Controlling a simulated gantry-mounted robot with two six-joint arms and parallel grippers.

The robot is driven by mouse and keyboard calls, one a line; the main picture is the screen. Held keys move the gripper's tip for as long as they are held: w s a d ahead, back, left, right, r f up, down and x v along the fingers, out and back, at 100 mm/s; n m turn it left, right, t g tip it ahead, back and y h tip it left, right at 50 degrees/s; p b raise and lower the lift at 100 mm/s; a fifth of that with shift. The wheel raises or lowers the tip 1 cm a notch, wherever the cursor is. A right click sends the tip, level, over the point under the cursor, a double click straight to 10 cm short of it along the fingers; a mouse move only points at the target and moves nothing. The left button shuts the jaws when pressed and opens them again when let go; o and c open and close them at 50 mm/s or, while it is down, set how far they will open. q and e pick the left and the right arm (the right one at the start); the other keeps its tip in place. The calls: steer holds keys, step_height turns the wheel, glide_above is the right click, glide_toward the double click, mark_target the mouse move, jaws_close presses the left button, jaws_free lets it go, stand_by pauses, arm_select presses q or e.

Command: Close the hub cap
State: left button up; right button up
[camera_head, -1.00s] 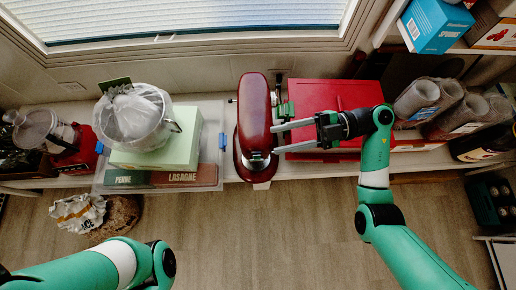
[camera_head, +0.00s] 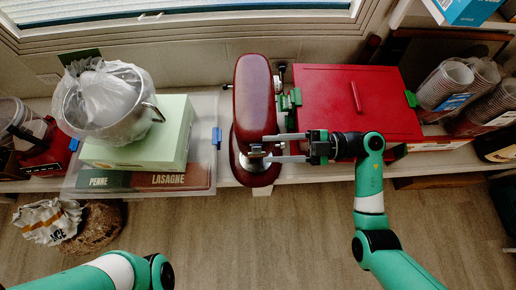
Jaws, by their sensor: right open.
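The red stand mixer (camera_head: 254,100) stands near the counter's front edge, its long head seen from above. The silver hub area (camera_head: 257,150) is at the head's near end. The hub cap cannot be told apart clearly there. My right gripper (camera_head: 266,148) comes in from the right with its two fingers apart. The fingertips reach the hub area, one towards the back and one towards the front. I cannot tell whether they touch it. Only part of my left arm shows at the bottom left, and its gripper is out of view.
A large red box (camera_head: 345,95) stands right of the mixer, beside my right gripper. To the left are a bagged metal pot (camera_head: 105,100) on a pale green box (camera_head: 170,150) and pasta boxes (camera_head: 165,180). Stacked cups (camera_head: 445,85) stand at the right.

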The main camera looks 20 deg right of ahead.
mark_target(258, 150)
steer(key=b+x, duration=0.1)
steer(key=x, duration=0.3)
jaws_close()
